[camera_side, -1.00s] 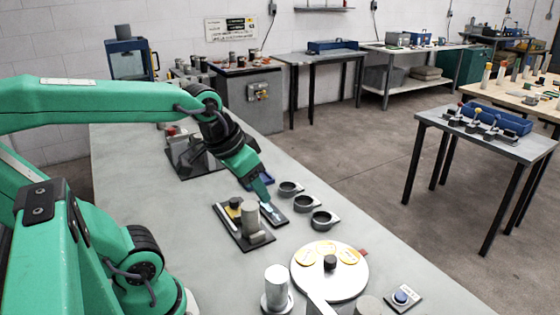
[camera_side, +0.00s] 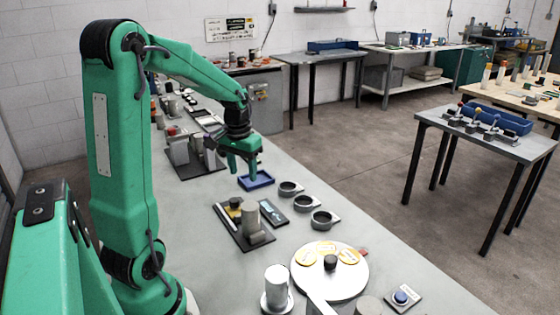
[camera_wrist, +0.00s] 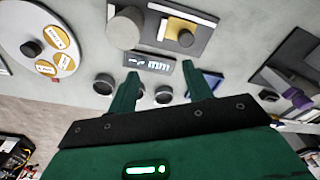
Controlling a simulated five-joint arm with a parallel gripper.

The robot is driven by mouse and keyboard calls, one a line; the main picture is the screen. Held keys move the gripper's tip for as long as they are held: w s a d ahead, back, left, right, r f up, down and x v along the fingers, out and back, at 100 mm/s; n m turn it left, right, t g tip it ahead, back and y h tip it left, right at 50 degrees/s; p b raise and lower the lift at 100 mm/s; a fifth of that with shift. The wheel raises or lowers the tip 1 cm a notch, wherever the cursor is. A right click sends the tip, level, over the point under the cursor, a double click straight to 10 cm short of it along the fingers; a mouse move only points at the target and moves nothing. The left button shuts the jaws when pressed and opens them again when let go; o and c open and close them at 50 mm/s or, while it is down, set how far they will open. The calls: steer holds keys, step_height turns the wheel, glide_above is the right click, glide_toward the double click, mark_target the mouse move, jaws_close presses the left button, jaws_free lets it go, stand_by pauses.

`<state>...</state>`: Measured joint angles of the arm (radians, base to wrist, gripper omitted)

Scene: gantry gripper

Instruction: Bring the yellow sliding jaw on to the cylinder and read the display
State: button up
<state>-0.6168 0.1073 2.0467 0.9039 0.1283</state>
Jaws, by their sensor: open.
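The yellow sliding jaw (camera_side: 236,203) with a black knob sits on a dark base plate (camera_side: 231,232), beside an upright grey cylinder (camera_side: 250,215). In the wrist view the yellow jaw (camera_wrist: 176,25) appears slightly apart from the cylinder (camera_wrist: 126,28). The display (camera_wrist: 150,62) lies next to the plate; its lit "mm" shows but the digits are too small to read. It is also in the side view (camera_side: 274,211). My gripper (camera_side: 253,170) is open and empty, above and behind the plate, near the blue tray. Its two fingers (camera_wrist: 160,78) point towards the display in the wrist view.
The blue tray (camera_side: 256,182) and several grey rings (camera_side: 289,188) lie beside the plate. A round disc (camera_side: 316,284) with yellow labels and a metal post (camera_side: 277,287) stand in front. Grey blocks (camera_side: 187,150) stand behind on the left.

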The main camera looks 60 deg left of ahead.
steer(key=n, duration=0.1)
glide_above(234, 199)
steer(key=shift+g+h, duration=0.3)
steer(key=shift+g, duration=0.1)
step_height(234, 199, down, 4)
steer(key=shift+f, duration=0.1)
steer(key=shift+f, duration=0.1)
steer(key=shift+d+f, duration=0.1)
steer(key=shift+f, duration=3.7)
steer(key=shift+c, duration=0.4)
